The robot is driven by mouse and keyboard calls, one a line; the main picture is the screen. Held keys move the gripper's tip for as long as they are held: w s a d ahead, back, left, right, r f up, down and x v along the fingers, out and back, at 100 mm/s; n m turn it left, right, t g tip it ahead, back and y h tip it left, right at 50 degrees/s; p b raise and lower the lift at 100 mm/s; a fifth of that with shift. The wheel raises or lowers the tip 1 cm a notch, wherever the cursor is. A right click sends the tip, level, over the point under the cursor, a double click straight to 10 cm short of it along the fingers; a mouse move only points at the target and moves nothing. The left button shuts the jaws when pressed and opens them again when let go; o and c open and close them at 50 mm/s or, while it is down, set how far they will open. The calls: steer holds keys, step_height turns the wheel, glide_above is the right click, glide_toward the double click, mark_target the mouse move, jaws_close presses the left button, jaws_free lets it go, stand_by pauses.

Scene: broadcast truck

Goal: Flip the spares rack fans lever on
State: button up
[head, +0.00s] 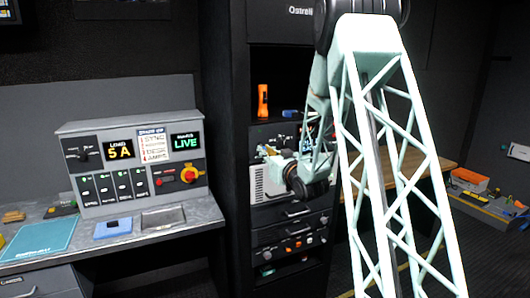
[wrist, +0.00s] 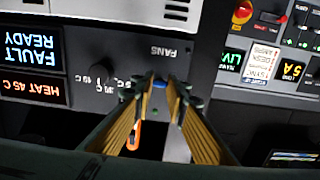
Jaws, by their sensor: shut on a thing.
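The spares rack (head: 236,150) is the tall black rack in the middle of the head view. The wrist view is upside down and shows its grey panel (wrist: 125,50) with the FANS label (wrist: 171,50). My gripper (wrist: 159,84) is shut at the panel beside this label. A small blue tip (wrist: 160,84) shows between the fingertips, and I take it for the fans lever. The fingers hide most of the lever, so its position cannot be told. In the head view my gripper (head: 272,157) is at the rack front, partly hidden by my arm.
A black knob (wrist: 99,74) and a display reading FAULT READY (wrist: 31,47) sit beside the label. An orange object (head: 262,101) stands on the rack shelf above. The console (head: 130,165) with a red knob (head: 188,174) stands at left on the desk.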

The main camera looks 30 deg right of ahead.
mark_target(262, 146)
steer(key=shift+r+g+p, duration=0.7)
steer(key=shift+g+p, duration=0.4)
steer(key=shift+p, duration=0.8)
steer(key=g+p, duration=0.1)
steer(key=p, duration=0.2)
steer(key=shift+r+g, duration=0.3)
steer(key=shift+r, duration=0.05)
steer(key=r+g+p, duration=0.1)
steer(key=g+p, duration=0.2)
steer(key=p, duration=0.7)
steer(key=shift+w+r, duration=0.15)
steer(key=shift+g+p, duration=0.5)
steer(key=shift+p, duration=1.3)
steer(key=o, duration=0.9)
steer(key=shift+c, duration=0.2)
steer(key=shift+r, duration=0.1)
steer(key=d+v, duration=0.1)
steer(key=v, duration=1)
steer(key=shift+s+a+r, duration=0.25)
steer(key=shift+s+a, duration=0.1)
